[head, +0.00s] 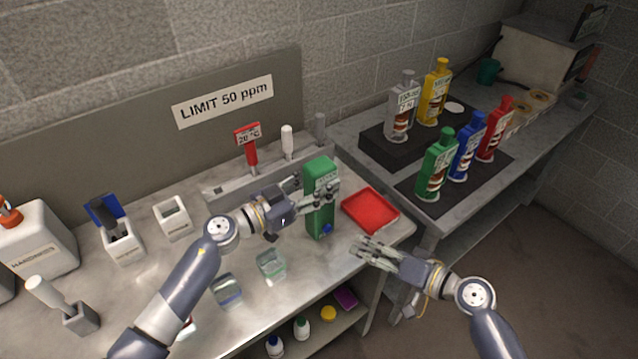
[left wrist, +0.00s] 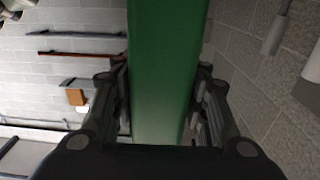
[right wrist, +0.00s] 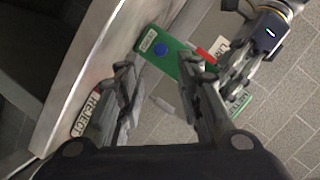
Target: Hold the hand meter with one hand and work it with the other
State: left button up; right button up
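The hand meter is a green box (head: 320,205) with a blue round button (head: 327,229) low on its face. My left gripper (head: 318,196) is shut on it and holds it upright above the table. In the left wrist view the green meter (left wrist: 165,70) fills the space between the fingers, which touch both sides. My right gripper (head: 368,250) is open and empty, below and to the right of the meter. In the right wrist view the meter (right wrist: 165,55) with its blue button (right wrist: 160,49) shows beyond the parted fingers (right wrist: 160,95), apart from them.
A red tray (head: 371,210) lies right of the meter at the table's edge. Glass beakers (head: 271,265) stand in front. Several coloured bottles (head: 437,165) stand on the right bench.

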grip_shut()
dwell(1.2)
